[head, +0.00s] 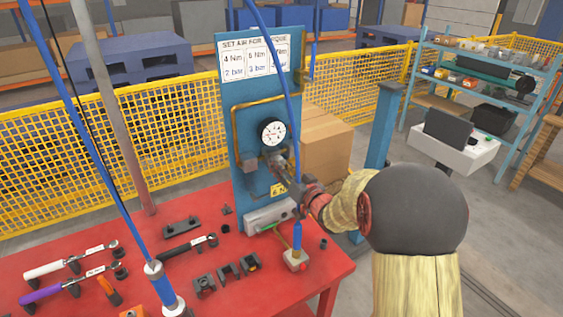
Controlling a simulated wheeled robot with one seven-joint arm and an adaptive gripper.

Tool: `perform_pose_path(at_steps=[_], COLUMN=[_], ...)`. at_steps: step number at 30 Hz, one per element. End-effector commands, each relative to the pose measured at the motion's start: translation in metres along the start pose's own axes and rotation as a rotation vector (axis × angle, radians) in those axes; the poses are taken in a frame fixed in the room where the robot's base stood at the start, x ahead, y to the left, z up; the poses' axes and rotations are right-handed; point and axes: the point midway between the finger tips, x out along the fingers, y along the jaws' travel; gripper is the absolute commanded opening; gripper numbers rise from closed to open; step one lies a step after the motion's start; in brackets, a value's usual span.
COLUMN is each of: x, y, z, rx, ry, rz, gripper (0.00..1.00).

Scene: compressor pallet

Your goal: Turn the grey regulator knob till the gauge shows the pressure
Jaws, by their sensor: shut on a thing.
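The pressure gauge (272,133) has a white round dial and sits on the upright blue panel (222,80). Its needle is too small to read. My gripper (283,172) reaches the panel from the right, just below the gauge, and is shut at the regulator. The grey regulator knob is mostly hidden by my fingers, so its turn angle cannot be told. A white sign (254,58) at the panel's top pairs torques with pressures; 4 Nm with 2 bar is readable, the other columns are partly covered by a blue hose.
The red bench (70,248) carries several torque wrenches, black sockets and holders. A blue hose (290,100) hangs in front of the panel. A blue post (383,125) and cardboard box (325,142) stand behind my arm. A yellow mesh fence (60,160) runs behind.

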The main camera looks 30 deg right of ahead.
Motion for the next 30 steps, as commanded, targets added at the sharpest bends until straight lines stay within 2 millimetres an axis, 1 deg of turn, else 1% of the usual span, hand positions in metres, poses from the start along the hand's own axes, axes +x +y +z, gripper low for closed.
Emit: perform_pose_path(at_steps=[2, 30], x=[-0.0001, -0.0002], y=[-0.0013, -0.002], z=[-0.0033, -0.0027], rx=[0.072, 0.951], ry=[-0.001, 0.0], rz=[0.0, 0.002], gripper=[0.06, 0.06])
